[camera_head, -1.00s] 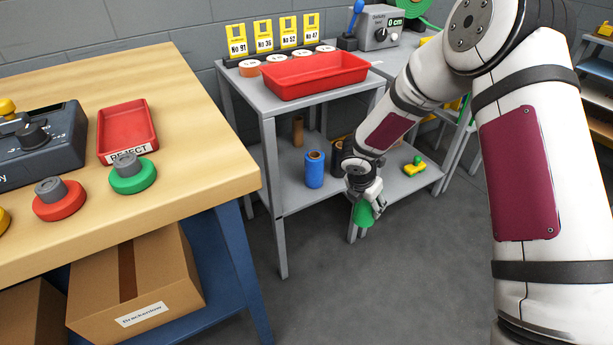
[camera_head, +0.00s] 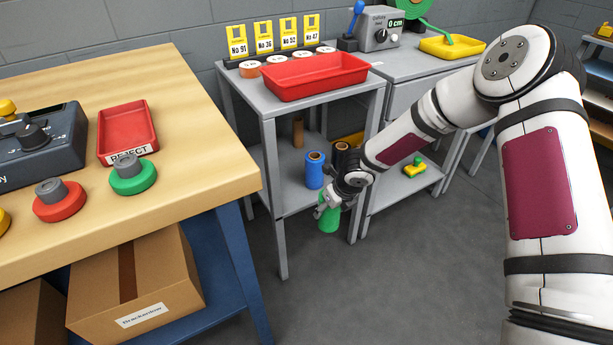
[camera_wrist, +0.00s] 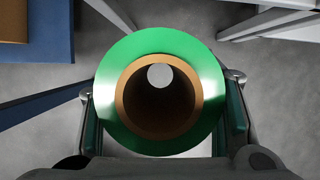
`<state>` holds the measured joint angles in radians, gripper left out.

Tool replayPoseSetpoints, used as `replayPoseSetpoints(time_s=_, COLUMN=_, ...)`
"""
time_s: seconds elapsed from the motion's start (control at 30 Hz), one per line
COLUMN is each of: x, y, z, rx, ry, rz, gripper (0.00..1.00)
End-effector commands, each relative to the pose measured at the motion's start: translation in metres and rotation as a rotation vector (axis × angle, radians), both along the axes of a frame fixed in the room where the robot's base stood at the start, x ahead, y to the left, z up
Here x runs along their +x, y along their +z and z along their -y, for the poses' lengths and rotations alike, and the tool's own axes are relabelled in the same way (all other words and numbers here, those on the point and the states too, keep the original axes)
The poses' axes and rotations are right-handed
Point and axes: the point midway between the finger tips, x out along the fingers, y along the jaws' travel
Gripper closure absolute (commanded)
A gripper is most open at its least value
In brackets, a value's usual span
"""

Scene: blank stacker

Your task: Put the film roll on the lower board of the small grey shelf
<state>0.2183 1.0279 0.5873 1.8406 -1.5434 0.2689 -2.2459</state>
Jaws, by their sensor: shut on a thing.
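My gripper (camera_head: 329,201) is shut on a green film roll (camera_head: 328,219), held in the air in front of the small grey shelf. In the wrist view the green film roll (camera_wrist: 204,70) shows end-on, with a brown core, between the two fingers. The small grey shelf (camera_head: 283,243) has an upper board with a red tray and a lower board (camera_head: 292,198). A blue roll (camera_head: 314,176) stands upright on the lower board, behind and a little left of my gripper. A brown roll (camera_head: 298,132) stands further back. A dark roll (camera_head: 340,158) is partly hidden by my wrist.
A red tray (camera_head: 317,88), several tape rolls and yellow number cards stand on the upper board. A wooden workbench (camera_head: 215,160) is on the left. A second grey stand with a yellow-green object (camera_head: 414,168) is on the right. The lower board's front left looks clear.

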Motion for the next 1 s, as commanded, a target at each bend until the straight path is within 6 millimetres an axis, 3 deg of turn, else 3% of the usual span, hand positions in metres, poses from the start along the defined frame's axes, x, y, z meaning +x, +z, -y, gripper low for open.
replayPoseSetpoints(time_s=0.43, x=0.012, y=0.005, z=-0.020, rx=0.002, ry=0.165, rz=0.004, gripper=0.87)
replayPoseSetpoints(time_s=1.0, x=0.096, y=0.003, z=-0.108, rx=0.002, ry=0.164, rz=0.002, gripper=0.87)
